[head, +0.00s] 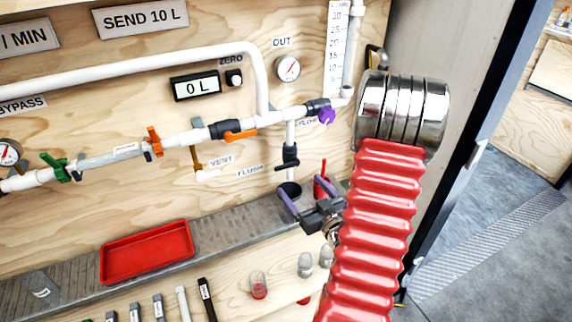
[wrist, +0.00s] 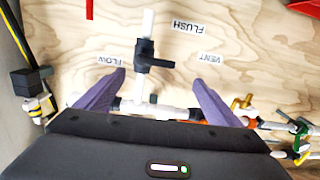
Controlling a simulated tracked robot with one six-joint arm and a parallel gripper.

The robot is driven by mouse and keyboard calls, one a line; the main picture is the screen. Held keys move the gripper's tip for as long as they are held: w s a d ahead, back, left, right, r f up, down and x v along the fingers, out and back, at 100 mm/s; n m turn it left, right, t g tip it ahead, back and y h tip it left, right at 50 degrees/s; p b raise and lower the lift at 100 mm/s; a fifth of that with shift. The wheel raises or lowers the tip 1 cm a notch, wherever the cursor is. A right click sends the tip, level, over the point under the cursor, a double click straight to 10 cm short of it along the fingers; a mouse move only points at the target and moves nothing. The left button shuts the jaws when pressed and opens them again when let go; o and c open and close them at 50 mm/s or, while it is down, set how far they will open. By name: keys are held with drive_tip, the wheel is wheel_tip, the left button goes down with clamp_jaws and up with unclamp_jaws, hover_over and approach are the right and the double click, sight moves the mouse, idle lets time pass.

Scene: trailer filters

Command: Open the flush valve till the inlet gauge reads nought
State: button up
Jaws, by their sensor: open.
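The flush valve (head: 289,156) is a black valve on a short white pipe hanging from the main line. It also shows in the wrist view (wrist: 146,58), its black handle sticking out sideways, across the pipe. My gripper (head: 305,194) has purple fingers and is open and empty. In the wrist view my gripper (wrist: 160,78) has its fingers on either side of the valve pipe, apart from the handle. A round gauge (head: 8,152) at the far left edge is partly cut off; its label is out of view and its reading is unclear. The OUT gauge (head: 288,68) is at upper right.
An orange-handled valve (head: 238,134) and a purple knob (head: 327,116) flank the flush branch. The display (head: 197,86) reads 0 L. A red tray (head: 147,251) lies on the shelf. My red ribbed arm hides the right side.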

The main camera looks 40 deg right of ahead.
sight(287, 165)
drive_tip(key=shift+s+d+t, duration=0.2)
drive_tip(key=shift+s+t, duration=0.1)
drive_tip(key=shift+s, duration=0.35)
drive_tip(key=x, duration=1.3)
drive_tip(key=shift+w+d+f, duration=0.1)
drive_tip(key=shift+w+d, duration=0.05)
drive_tip(key=shift+w, duration=0.25)
drive_tip(key=shift+c, duration=0.5)
drive_tip(key=c, duration=1.4)
drive_tip(key=shift+m, duration=0.3)
